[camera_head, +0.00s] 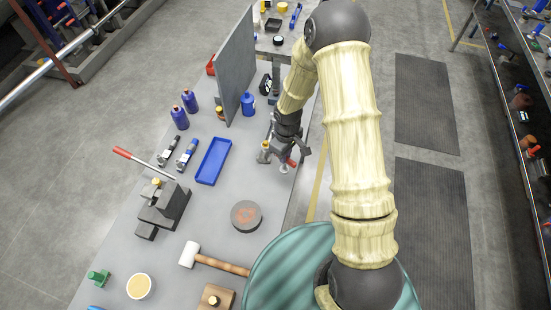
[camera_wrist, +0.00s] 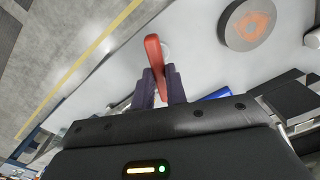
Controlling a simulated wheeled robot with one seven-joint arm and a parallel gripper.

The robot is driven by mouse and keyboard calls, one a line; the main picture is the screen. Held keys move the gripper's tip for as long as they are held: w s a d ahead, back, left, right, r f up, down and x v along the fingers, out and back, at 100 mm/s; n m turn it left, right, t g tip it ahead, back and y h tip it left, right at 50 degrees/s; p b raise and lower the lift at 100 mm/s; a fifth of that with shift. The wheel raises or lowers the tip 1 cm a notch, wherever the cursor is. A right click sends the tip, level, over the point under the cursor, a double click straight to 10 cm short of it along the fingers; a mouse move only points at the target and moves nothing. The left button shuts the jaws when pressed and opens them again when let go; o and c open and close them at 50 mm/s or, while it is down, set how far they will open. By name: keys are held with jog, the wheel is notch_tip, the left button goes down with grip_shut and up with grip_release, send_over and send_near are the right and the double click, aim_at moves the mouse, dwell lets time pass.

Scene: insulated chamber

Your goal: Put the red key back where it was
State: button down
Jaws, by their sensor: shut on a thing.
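The red key (camera_wrist: 153,52) is a thin red piece that points away from my gripper (camera_wrist: 158,90) in the wrist view. My gripper's two dark fingers are shut on its near end. In the head view my gripper (camera_head: 283,155) is at the right edge of the grey table, and a small part of the red key (camera_head: 291,163) shows beside the fingers. A small pale round piece (camera_wrist: 166,50) lies just behind the key in the wrist view. I cannot tell whether the key touches it.
On the grey table (camera_head: 215,255) are a blue tray (camera_head: 213,161), a dark round disc (camera_head: 246,216) with an orange mark, a mallet (camera_head: 215,260), and a block with a red-handled lever (camera_head: 165,203). A tall grey panel (camera_head: 235,65) stands behind. Bare tabletop lies between tray and gripper.

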jog(key=d+f+m, duration=0.4)
jog(key=d+m, duration=0.4)
jog(key=m, duration=0.1)
notch_tip(320, 180, down, 9)
jog(key=b, duration=0.9)
jog(key=shift+w+b, duration=0.3)
